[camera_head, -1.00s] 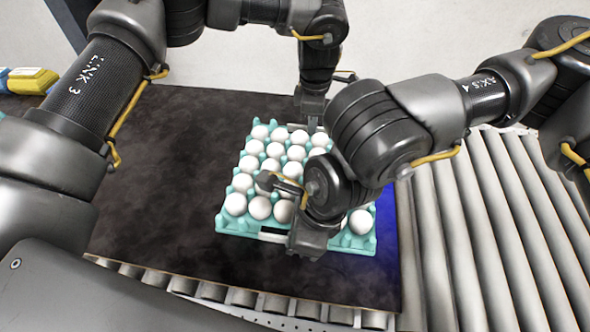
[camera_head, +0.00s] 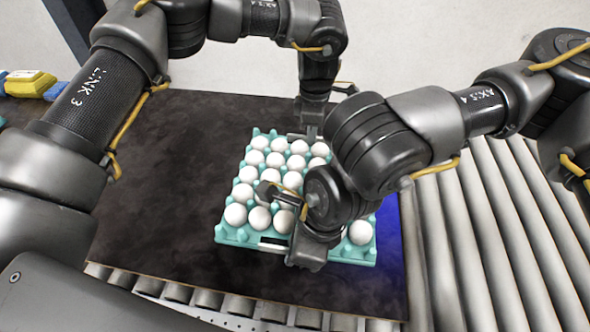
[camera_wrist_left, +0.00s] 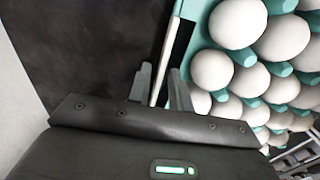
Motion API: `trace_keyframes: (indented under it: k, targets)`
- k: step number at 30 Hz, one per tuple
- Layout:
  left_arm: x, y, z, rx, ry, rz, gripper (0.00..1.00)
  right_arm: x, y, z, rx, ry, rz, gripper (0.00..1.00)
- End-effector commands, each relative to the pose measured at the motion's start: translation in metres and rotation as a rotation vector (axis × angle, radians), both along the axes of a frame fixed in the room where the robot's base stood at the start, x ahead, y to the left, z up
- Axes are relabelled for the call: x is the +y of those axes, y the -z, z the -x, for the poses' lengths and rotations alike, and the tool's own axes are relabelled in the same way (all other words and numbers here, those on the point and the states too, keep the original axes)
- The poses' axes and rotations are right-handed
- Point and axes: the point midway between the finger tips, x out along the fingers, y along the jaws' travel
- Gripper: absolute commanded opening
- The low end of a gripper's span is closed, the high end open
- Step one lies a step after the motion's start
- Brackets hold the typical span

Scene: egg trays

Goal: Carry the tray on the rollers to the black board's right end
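The turquoise egg tray (camera_head: 229,236), filled with white eggs, sits at the right end of the black board (camera_head: 150,215). My left gripper (camera_head: 309,138) is at its far edge. In the left wrist view, the left gripper's fingers (camera_wrist_left: 160,88) stand apart, on either side of the tray's pale edge strip (camera_wrist_left: 158,82), with a gap visible. My right gripper (camera_head: 306,258) is low at the tray's near edge. Its wrist hides part of the tray and eggs, and its fingers are not clear.
A blue patch (camera_head: 388,240) shows on the board just right of the tray. Metal rollers (camera_head: 475,235) lie to the right, and more run along the board's near edge. Yellow and blue boxes (camera_head: 30,84) stand far left. The board's left part is clear.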

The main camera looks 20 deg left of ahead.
Motion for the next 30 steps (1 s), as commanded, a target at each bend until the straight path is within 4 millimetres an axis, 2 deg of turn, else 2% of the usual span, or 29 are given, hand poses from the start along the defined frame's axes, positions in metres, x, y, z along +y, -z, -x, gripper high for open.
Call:
trace_keyframes:
  k: [5,12,18,24,30]
  targets:
    - [-0.002,-0.021,0.000,0.000,0.002,0.002,0.26,0.000,-0.001,-0.002,-0.005,0.005,-0.001,0.26]
    - [-0.001,-0.071,-0.001,-0.002,0.000,0.001,0.26,0.000,-0.001,-0.002,-0.004,0.004,-0.001,0.26]
    - [-0.001,-0.104,-0.002,-0.002,0.000,0.000,0.26,0.000,0.000,-0.001,-0.003,0.003,0.000,0.26]
    - [0.000,-0.118,-0.001,0.000,0.000,0.000,0.26,0.000,0.000,-0.001,-0.002,0.003,0.000,0.26]
    - [0.000,-0.119,-0.001,0.001,0.000,0.000,0.26,-0.001,-0.004,-0.001,-0.002,0.003,0.000,0.26]
